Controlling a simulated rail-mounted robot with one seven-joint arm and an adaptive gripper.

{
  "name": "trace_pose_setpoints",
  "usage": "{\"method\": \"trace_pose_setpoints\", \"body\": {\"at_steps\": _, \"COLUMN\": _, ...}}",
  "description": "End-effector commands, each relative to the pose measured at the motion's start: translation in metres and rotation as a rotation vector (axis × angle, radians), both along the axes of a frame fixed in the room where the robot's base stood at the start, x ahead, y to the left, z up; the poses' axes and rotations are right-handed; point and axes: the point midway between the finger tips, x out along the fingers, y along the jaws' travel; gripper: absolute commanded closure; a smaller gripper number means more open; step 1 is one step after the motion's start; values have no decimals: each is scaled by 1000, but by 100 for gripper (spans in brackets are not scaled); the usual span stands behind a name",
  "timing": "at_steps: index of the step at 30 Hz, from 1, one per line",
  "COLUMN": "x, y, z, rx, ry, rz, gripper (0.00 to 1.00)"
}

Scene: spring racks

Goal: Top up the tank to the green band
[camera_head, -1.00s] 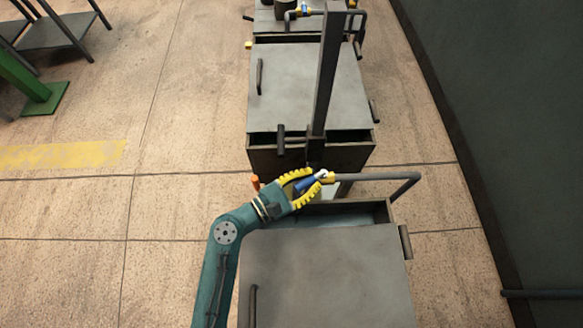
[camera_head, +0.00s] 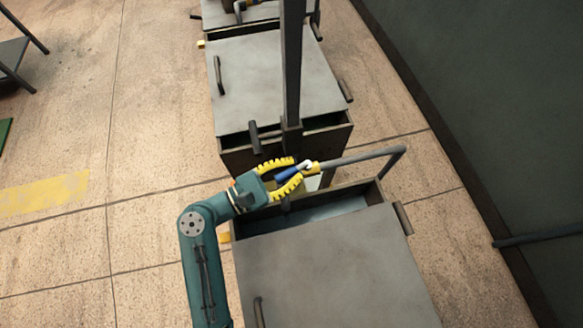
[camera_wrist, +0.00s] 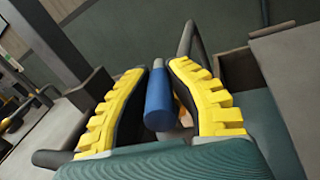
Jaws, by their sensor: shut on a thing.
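The tank (camera_head: 408,212) is the nearest dark box, with a grey lid (camera_head: 330,270) over most of it and bluish liquid (camera_head: 330,212) in the uncovered strip. A grey pipe (camera_head: 362,156) with a brass-yellow valve body (camera_head: 316,166) runs above that strip and bends down at the right. My gripper (camera_head: 299,172) is shut on the valve's blue handle (camera_head: 287,173). In the wrist view the blue handle (camera_wrist: 159,98) stands between the two yellow ribbed fingers. No green band can be made out; the tank's inner walls are mostly hidden.
A second lidded tank (camera_head: 275,75) stands behind, with another beyond it. A dark upright post (camera_head: 293,65) rises behind the valve. A dark green wall (camera_head: 480,90) closes the right side. The floor at left is open, with a yellow stripe (camera_head: 45,193).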

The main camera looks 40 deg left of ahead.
Motion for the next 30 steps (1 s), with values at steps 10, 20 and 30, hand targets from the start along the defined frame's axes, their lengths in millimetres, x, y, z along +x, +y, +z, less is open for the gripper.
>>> {"method": "trace_pose_setpoints", "body": {"at_steps": 10, "x": 0, "y": 0, "z": -3, "rx": -2, "ry": 6, "rz": 1, "gripper": 50}}
{"method": "trace_pose_setpoints", "body": {"at_steps": 20, "x": -1, "y": 0, "z": -2, "rx": 0, "ry": 3, "rz": 2, "gripper": 50}}
{"method": "trace_pose_setpoints", "body": {"at_steps": 30, "x": -61, "y": 27, "z": -2, "rx": -1, "ry": 4, "rz": 10, "gripper": 50}}
